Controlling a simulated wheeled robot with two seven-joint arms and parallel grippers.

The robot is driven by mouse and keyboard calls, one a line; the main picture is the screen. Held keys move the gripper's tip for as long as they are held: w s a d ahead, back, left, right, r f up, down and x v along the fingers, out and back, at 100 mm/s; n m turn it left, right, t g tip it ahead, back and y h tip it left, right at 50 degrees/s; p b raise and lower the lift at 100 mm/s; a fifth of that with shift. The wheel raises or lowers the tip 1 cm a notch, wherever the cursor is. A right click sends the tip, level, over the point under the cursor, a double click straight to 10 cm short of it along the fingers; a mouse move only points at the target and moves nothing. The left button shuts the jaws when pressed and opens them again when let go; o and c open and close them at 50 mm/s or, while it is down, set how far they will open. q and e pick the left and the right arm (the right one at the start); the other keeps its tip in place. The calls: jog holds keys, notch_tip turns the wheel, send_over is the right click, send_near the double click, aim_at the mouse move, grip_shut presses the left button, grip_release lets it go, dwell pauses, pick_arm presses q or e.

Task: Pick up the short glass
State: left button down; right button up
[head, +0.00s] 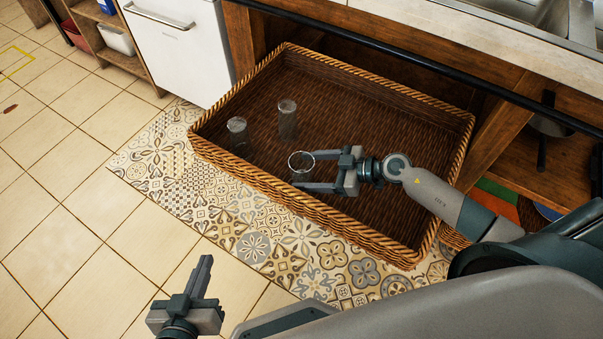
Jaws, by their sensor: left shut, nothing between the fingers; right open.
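A clear glass (293,166) shows its round rim in the large wicker basket; much of its body is hard to make out, but it looks like the short one. My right gripper (307,171) reaches in from the right with its jaws open and its fingertips at this glass, one finger on the far side and one on the near side. I cannot tell whether they touch it. Two other clear glasses, one at the left (237,131) and one further back (287,121), stand upright in the basket. My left gripper (206,262) is shut and empty above the floor, outside the basket.
The wicker basket (222,158) has a raised rim on all sides and sits on a patterned mat (252,247). A wooden counter frame with a dark rail (400,70) overhangs its back edge. A white appliance (183,50) stands at the back left.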

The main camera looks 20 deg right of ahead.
aim_at(289, 177)
pick_arm(q)
jog(key=shift+w+d+r+t, duration=0.15)
jog(key=shift+w+r+t, duration=0.05)
jog(key=shift+r+t, duration=0.15)
pick_arm(e)
jog(key=shift+w+a+f, duration=0.15)
jog(key=shift+w+a, duration=0.1)
jog(key=shift+a, duration=0.1)
jog(key=shift+w+a+f, duration=0.1)
jog(key=shift+w+f, duration=0.05)
jog(key=b+x, duration=0.1)
jog(key=x, duration=0.1)
jog(key=b+x, duration=0.1)
jog(key=shift+w+f, duration=0.2)
jog(key=shift+w, duration=0.3)
pick_arm(q)
notch_tip(289, 177, up, 7)
jog(key=w+d+t+h, duration=0.1)
jog(key=d+t, duration=0.1)
jog(key=t, duration=0.2)
jog(key=shift+w+r+h, duration=0.15)
jog(key=shift+r+h, duration=0.05)
jog(key=shift+h, duration=0.1)
pick_arm(e)
jog(key=shift+w+a+f, duration=0.15)
jog(key=shift+w+a, duration=0.1)
jog(key=shift+a, duration=0.2)
pick_arm(q)
jog(key=shift+t, duration=0.25)
